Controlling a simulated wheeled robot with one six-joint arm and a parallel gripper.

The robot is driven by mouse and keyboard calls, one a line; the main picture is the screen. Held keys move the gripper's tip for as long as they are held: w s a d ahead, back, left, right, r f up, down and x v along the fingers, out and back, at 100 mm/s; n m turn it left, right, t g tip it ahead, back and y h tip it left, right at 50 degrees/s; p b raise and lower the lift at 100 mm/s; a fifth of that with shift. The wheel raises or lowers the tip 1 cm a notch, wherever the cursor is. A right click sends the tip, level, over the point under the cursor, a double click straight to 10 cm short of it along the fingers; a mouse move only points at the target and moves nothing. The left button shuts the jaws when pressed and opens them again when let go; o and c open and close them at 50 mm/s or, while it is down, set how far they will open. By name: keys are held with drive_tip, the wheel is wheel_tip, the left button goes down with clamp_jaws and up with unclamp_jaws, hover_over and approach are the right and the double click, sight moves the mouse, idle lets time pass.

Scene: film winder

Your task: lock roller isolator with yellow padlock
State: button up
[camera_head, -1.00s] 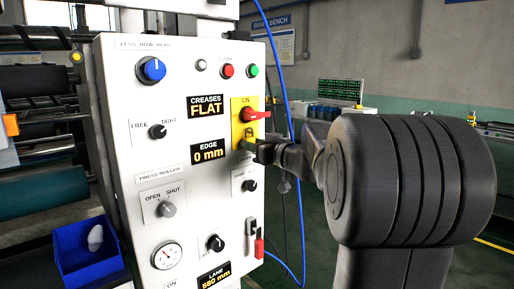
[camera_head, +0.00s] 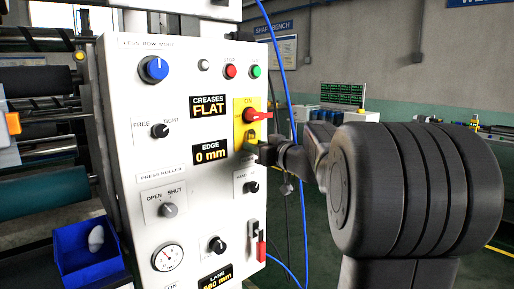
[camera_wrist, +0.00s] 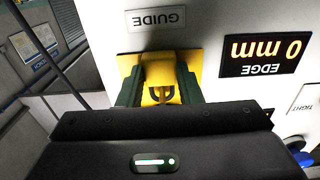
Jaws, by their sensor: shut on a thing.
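The roller isolator is a yellow plate (camera_head: 239,124) on the white panel, with a red handle (camera_head: 258,115) lying roughly sideways under the ON label. A dark lock mark shows below the handle. My gripper (camera_head: 258,150) is at the plate's lower edge, reaching in from the right. In the wrist view, which is upside down, my gripper (camera_wrist: 160,90) is shut on the yellow padlock (camera_wrist: 159,72), held between two dark fingers in front of the yellow plate. The fingers hide part of the padlock. I cannot tell whether its shackle passes through the isolator.
The panel (camera_head: 195,130) carries a blue knob (camera_head: 153,69), black and grey knobs, buttons and displays close around the isolator. A blue bin (camera_head: 84,257) with a pale object hangs at lower left. A blue cable (camera_head: 287,95) runs behind the panel's right edge.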

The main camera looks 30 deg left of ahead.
drive_tip(key=shift+f+b, duration=0.1)
drive_tip(key=shift+b, duration=0.5)
drive_tip(key=o, duration=1.1)
drive_tip(key=b+v, duration=0.1)
drive_tip(key=v, duration=1.3)
